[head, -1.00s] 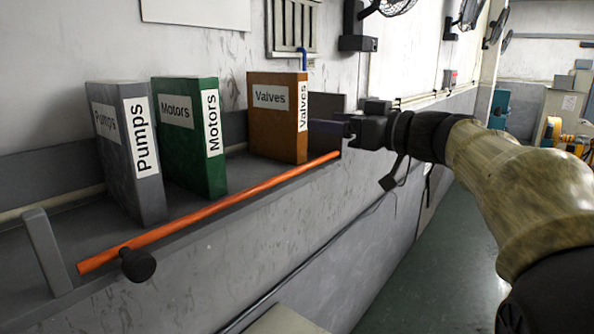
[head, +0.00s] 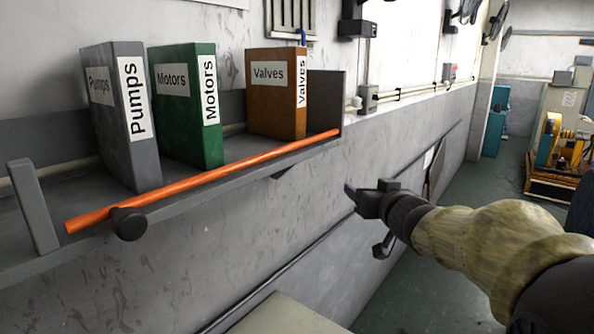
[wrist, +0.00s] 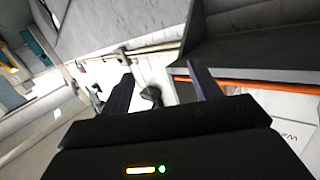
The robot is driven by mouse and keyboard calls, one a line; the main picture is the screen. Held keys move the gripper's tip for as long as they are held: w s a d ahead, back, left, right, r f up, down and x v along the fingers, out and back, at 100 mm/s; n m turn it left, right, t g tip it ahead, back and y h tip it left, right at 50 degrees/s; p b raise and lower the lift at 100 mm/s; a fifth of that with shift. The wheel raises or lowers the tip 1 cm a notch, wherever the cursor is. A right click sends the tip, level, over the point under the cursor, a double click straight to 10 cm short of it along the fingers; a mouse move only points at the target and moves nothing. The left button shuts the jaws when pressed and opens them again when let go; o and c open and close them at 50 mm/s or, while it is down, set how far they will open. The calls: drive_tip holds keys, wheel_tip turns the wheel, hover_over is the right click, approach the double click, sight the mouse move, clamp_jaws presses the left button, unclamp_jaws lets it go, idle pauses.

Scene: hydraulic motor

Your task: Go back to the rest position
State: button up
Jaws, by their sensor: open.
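My gripper (head: 352,192) is in front of the grey wall in the head view, below and to the right of the shelf's right end. It is apart from the shelf and the binders. In the wrist view my gripper (wrist: 165,85) shows its two dark fingers spread apart, with nothing held between them. My arm reaches in from the lower right of the head view.
A shelf with an orange bar (head: 215,178) holds a grey Pumps binder (head: 115,120), a green Motors binder (head: 183,110) and an orange Valves binder (head: 272,95). Yellow machinery (head: 548,145) stands far right. Green floor (head: 480,200) is open beyond my arm.

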drive_tip(key=s+d+f+m+g+h+b, duration=0.15)
drive_tip(key=s+f+g, duration=0.3)
drive_tip(key=f, duration=0.75)
drive_tip(key=s+d+f+m+g+h+b, duration=0.1)
drive_tip(key=s+f+g+h+b, duration=0.15)
drive_tip(key=s+f, duration=0.7)
drive_tip(key=s+a+f+n+g+b, duration=0.1)
drive_tip(key=s+a+f+g+b, duration=0.1)
drive_tip(key=s+f+g, duration=0.4)
drive_tip(key=s+f, duration=0.5)
drive_tip(key=f, duration=0.4)
drive_tip(key=shift+a+f+y, duration=0.2)
drive_tip(key=shift+a+y, duration=0.1)
drive_tip(key=shift+c, duration=0.4)
